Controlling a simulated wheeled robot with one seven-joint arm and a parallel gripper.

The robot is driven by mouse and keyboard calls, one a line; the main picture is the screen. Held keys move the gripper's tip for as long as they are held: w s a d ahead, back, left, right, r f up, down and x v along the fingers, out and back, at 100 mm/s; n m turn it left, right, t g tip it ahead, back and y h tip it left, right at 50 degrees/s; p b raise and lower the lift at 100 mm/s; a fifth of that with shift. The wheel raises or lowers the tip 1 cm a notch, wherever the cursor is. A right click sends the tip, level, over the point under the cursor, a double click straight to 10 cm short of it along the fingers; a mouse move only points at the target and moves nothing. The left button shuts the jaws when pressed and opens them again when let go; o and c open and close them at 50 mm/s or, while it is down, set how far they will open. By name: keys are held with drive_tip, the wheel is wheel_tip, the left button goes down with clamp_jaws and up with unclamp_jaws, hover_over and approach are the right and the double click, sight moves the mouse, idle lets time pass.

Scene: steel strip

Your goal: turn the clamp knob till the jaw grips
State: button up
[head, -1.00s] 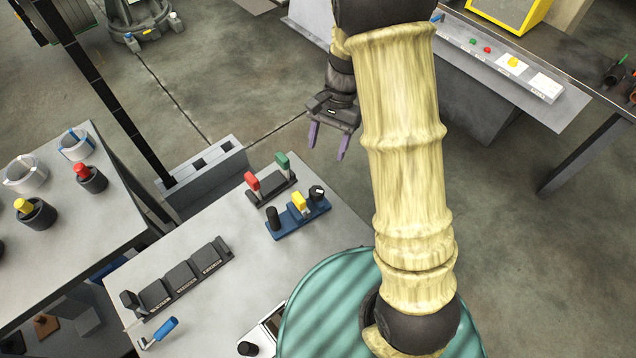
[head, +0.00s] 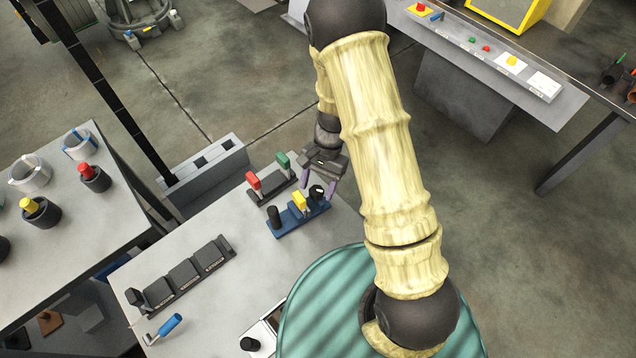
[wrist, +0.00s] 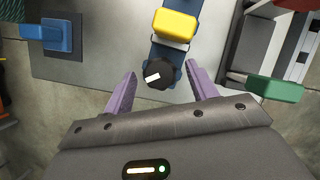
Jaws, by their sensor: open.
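The blue clamp (head: 285,224) lies on the grey table in the head view, with a yellow block (head: 299,201) on it. Its black knob (head: 316,192) with a white mark is at the right end. My gripper (head: 318,186) is at that knob. In the wrist view the knob (wrist: 159,74) lies between the two purple fingers of my open gripper (wrist: 160,82), with a gap on each side. The yellow block (wrist: 175,25) is just beyond the knob. I cannot tell whether the jaw touches anything.
A dark fixture with a red handle (head: 252,180) and a green handle (head: 283,160) stands close beside the clamp; the green one is near my right finger in the wrist view (wrist: 275,90). Dark blocks (head: 184,276) and a blue-handled tool (head: 168,325) lie nearer on the table.

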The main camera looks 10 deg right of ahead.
drive_tip(key=c, duration=1)
drive_tip(key=m+y+b, duration=0.1)
drive_tip(key=m, duration=0.2)
drive_tip(key=shift+d+f+t+b, duration=0.1)
drive_tip(key=shift+t+b, duration=0.25)
drive_tip(key=shift+t, duration=0.05)
drive_tip(key=shift+s+m, duration=0.1)
drive_tip(key=shift+m, duration=0.5)
drive_tip(key=o, duration=1)
